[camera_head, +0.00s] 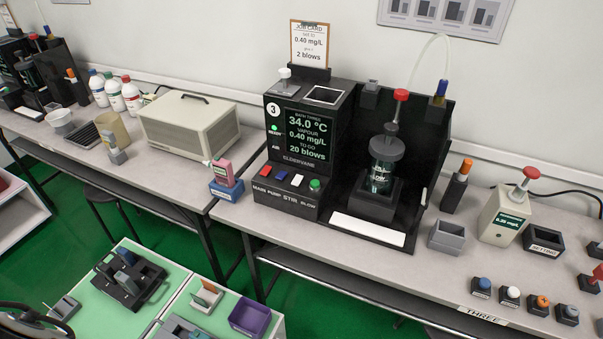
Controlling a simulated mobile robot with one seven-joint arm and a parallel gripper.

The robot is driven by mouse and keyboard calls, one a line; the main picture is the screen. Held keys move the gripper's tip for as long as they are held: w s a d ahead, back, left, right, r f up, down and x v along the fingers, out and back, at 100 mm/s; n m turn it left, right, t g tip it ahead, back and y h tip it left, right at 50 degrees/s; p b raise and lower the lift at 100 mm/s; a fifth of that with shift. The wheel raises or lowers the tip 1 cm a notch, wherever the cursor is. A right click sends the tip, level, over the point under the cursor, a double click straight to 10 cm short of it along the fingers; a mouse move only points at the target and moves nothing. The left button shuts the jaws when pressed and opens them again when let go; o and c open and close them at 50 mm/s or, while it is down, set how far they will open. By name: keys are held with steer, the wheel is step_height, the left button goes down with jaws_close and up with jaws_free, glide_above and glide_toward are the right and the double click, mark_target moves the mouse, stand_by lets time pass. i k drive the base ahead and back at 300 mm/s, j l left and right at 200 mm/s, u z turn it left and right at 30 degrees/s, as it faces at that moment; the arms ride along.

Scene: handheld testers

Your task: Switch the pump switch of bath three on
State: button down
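Bath three (308,128) is a black unit marked 3 on the middle bench. Its screen (308,136) reads 34.0 °C, vapour 0.40 mg/L and to go 20 blows, beside a green lamp marked READY (274,129). On its front ledge stand a red switch (266,170), the blue pump switch (281,176), a white switch (297,180) and a round green button (315,185). The labels below read MAIN, PUMP, STIR and BLOW. I cannot tell the switch positions at this size. My gripper is not clearly in view.
A lidded glass jar (383,165) stands in the black bay at the right. A pink bottle in a blue holder (226,187) stands left of the switches. A job card (309,45) stands above. Green-topped trolleys (190,298) occupy the floor in front; the bench before the switches is clear.

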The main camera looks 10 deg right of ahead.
mark_target(281, 175)
steer(key=i+l+u, duration=0.1)
steer(key=u, duration=0.3)
steer(key=i+l+u, duration=0.2)
steer(key=u, duration=0.2)
